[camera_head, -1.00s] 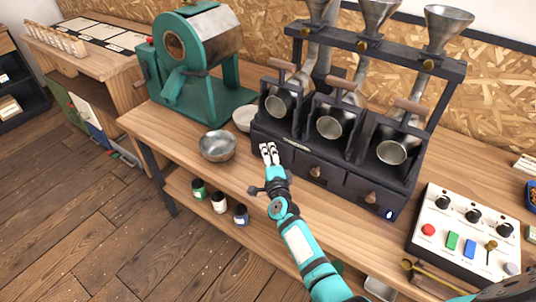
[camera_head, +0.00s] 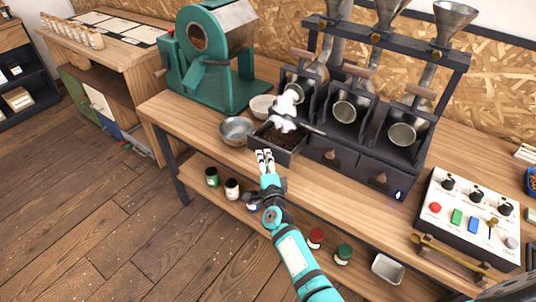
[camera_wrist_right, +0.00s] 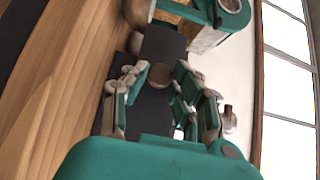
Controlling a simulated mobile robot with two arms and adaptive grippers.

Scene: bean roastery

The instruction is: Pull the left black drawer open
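The left black drawer (camera_head: 291,157) stands pulled out from the black roaster stand, with dark grounds or beans inside and white smoke above it. My right gripper (camera_head: 265,160) is at the drawer's front face. In the right wrist view, the fingers (camera_wrist_right: 160,78) close around the drawer's round brown knob (camera_wrist_right: 159,75), with the black drawer front behind. The knob is hidden by the fingers in the head view. My left gripper is not in view.
A metal bowl (camera_head: 237,130) stands close left of the open drawer, with a pale bowl (camera_head: 262,106) behind it. A control panel (camera_head: 466,222) stands further right. Jars (camera_head: 232,188) are on the shelf below.

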